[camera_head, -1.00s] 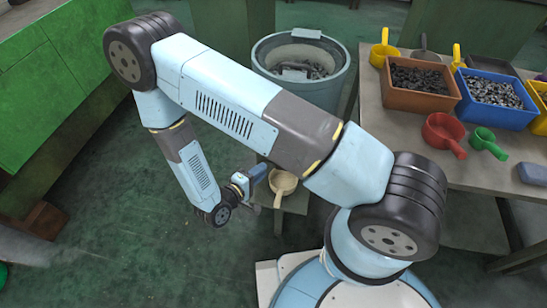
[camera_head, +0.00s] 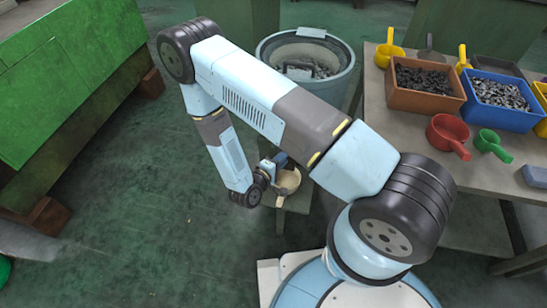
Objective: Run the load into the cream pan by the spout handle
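The cream pan (camera_head: 289,181) sits on a small low stand (camera_head: 299,201), below the blue bin and left of the worktable. Its short handle points toward the bottom of the picture. My gripper (camera_head: 276,172) is at the pan's upper left edge, close over it or beside it; I cannot tell whether they touch. A small blue-grey piece (camera_head: 281,159) shows at the gripper's end; I cannot tell whether it is a held scoop or part of the gripper. The fingers and any load are too small to make out.
A blue bin (camera_head: 345,80) with dark metal pieces stands behind. The worktable (camera_head: 400,135) at right bears an orange bin (camera_head: 425,98), a blue bin (camera_head: 500,118), a red scoop (camera_head: 447,132) and a green scoop (camera_head: 488,141). A green machine (camera_head: 60,90) stands left. Floor between is clear.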

